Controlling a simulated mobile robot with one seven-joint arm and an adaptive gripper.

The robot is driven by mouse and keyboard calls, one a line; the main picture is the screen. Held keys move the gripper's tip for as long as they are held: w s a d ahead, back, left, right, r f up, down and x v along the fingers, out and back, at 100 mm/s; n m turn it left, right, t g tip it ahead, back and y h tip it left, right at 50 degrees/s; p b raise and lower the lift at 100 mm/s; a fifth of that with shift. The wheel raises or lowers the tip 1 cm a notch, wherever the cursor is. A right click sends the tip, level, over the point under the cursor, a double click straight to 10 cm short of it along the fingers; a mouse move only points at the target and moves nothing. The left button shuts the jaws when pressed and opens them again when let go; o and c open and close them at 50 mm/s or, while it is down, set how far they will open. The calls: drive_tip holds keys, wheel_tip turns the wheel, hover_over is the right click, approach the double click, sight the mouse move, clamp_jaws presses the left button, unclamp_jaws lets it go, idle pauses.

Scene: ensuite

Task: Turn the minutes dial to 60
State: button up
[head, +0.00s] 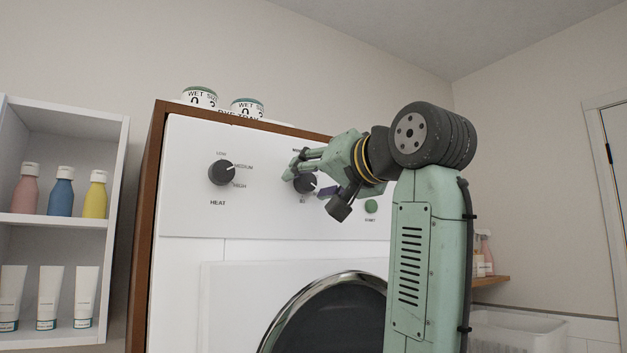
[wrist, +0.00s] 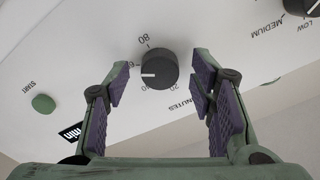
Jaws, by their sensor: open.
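The minutes dial (wrist: 163,69) is a dark round knob on the dryer's white panel, labelled "MINUTES" in the wrist view. Its white pointer line points left in that view, near the partly hidden label that starts with 6. The 80, 40 and 20 marks also show around it. My gripper (wrist: 160,80) is open, with one purple-padded finger on each side of the dial and visible gaps. In the head view the dial (head: 304,185) is partly covered by my gripper (head: 302,178). How deep the fingers reach around the knob is unclear.
The heat dial (head: 221,172) is left on the panel; the green start button (head: 371,206) is right of the minutes dial. Two labelled jars (head: 200,97) stand on the dryer (head: 200,215). A shelf (head: 60,219) with bottles and tubes is at left.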

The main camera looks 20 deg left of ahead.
drive_tip(key=v, duration=1.2)
idle(0.3)
